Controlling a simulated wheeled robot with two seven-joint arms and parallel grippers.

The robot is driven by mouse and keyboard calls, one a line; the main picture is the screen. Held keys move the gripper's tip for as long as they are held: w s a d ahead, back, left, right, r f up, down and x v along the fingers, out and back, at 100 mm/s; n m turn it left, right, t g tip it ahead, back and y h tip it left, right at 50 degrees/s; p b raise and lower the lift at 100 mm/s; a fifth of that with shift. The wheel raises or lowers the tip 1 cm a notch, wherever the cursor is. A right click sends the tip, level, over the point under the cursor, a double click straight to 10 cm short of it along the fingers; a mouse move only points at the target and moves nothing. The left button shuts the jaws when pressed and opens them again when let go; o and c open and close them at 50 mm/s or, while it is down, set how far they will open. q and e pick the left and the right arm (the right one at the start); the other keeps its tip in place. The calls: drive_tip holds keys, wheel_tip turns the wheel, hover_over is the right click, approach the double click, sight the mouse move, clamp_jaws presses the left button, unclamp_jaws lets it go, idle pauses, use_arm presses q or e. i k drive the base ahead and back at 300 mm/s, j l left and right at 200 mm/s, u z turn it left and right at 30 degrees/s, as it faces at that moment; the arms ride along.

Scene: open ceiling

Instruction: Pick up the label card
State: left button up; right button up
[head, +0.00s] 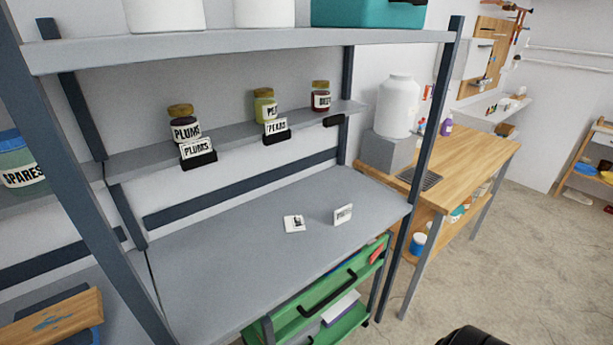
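A white label card (343,214) with dark lettering too small to read stands tilted up on the grey shelf surface (230,258). A second small white card (294,223) with a dark mark lies flat to its left, apart from it. On the narrow shelf above, a PLUMS card (198,149) and a PEARS-like card (276,127) sit in black holders in front of jars. A third black holder (334,120) at the right shows no card.
A plum jar (184,124), a yellowish jar (265,107) and a dark red jar (320,97) stand on the narrow shelf. Dark uprights (428,130) frame the rack. A green drawer cart (315,310) stands below. The grey surface is mostly clear around the cards.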

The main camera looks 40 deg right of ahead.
sight(342, 215)
drive_tip(key=z, duration=1.55)
drive_tip(key=u, duration=1.7)
drive_tip(key=z, duration=1.7)
